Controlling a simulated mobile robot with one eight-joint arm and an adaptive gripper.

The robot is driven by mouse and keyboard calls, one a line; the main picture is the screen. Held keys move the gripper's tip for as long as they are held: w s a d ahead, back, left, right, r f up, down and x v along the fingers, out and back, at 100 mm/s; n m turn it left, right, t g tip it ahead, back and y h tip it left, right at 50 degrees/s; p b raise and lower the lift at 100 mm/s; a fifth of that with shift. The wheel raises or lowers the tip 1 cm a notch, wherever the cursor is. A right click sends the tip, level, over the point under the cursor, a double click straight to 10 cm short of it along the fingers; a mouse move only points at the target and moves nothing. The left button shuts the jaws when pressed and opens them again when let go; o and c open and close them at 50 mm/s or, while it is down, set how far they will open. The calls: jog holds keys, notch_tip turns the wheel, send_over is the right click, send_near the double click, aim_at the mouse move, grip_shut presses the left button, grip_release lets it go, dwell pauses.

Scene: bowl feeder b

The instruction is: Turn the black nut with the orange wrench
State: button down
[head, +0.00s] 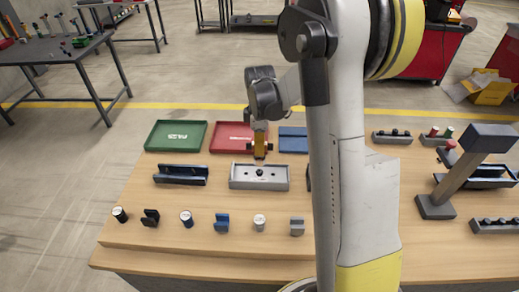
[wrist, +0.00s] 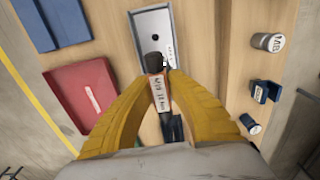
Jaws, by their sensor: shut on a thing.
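The black nut (head: 259,172) sits in the middle of a grey tray-like fixture (head: 241,184), which also shows in the wrist view (wrist: 151,23). My gripper (head: 260,146) hangs above the back edge of this fixture. In the wrist view its yellow fingers (wrist: 157,77) close around a tool with a white label and orange-red edges, which I take to be the orange wrench (wrist: 158,94). A black head (wrist: 153,63) shows at the fingertips, over the fixture. I cannot tell whether it touches the nut, which the tool mostly hides there.
Green (head: 176,135) and red (head: 228,124) trays and a blue one (head: 293,139) lie behind the fixture. A dark channel block (head: 181,174) is left of it. Several small cylinders and clips line the front. A dark angled stand (head: 462,173) rises at right.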

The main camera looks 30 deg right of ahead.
jog(key=shift+f+b, duration=2)
jog(key=shift+f, duration=0.2)
jog(key=shift+f+b, duration=1)
jog(key=shift+b, duration=0.05)
dwell(0.5)
jog(key=shift+m, duration=1.2)
jog(key=shift+n, duration=0.7)
jog(key=shift+b, duration=0.3)
